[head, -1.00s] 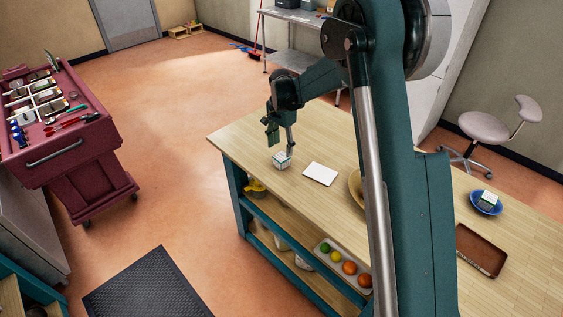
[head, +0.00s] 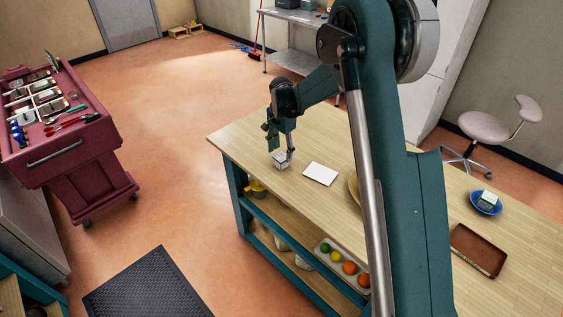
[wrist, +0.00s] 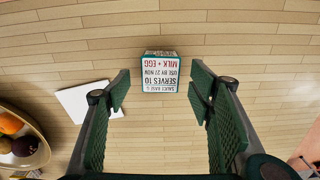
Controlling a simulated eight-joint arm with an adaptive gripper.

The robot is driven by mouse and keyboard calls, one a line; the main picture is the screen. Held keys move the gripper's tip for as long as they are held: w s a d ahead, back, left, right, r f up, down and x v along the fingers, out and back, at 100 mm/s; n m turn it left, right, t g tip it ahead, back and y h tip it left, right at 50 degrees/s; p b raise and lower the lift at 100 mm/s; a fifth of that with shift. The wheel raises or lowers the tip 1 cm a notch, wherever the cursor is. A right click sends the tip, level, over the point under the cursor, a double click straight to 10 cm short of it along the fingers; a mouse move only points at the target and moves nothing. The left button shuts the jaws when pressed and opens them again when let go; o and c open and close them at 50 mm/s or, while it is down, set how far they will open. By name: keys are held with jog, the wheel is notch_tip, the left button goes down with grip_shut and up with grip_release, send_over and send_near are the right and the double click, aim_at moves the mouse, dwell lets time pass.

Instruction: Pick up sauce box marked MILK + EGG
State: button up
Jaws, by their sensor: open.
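The sauce box (wrist: 160,73) is a small white box with dark green edges. In the wrist view its label reads MILK + EGG, upside down. It stands on the wooden table, and the box also shows in the head view (head: 281,163) near the table's left corner. My gripper (wrist: 160,88) is open, its green pads to the left and right of the box's line. The box appears between and just beyond the fingertips, with space on both sides. In the head view my gripper (head: 281,147) is right above the box and partly covers it.
A white card (head: 321,174) lies beside the box on the wooden table (head: 330,139). A fruit bowl (wrist: 40,139) is close by. Farther right are a blue bowl (head: 486,205) holding another box and a brown tray (head: 478,251). The table beyond the box is clear.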

aim_at(282, 156)
jog(key=shift+f, duration=2.5)
jog(key=shift+c, duration=0.7)
jog(key=c, duration=0.9)
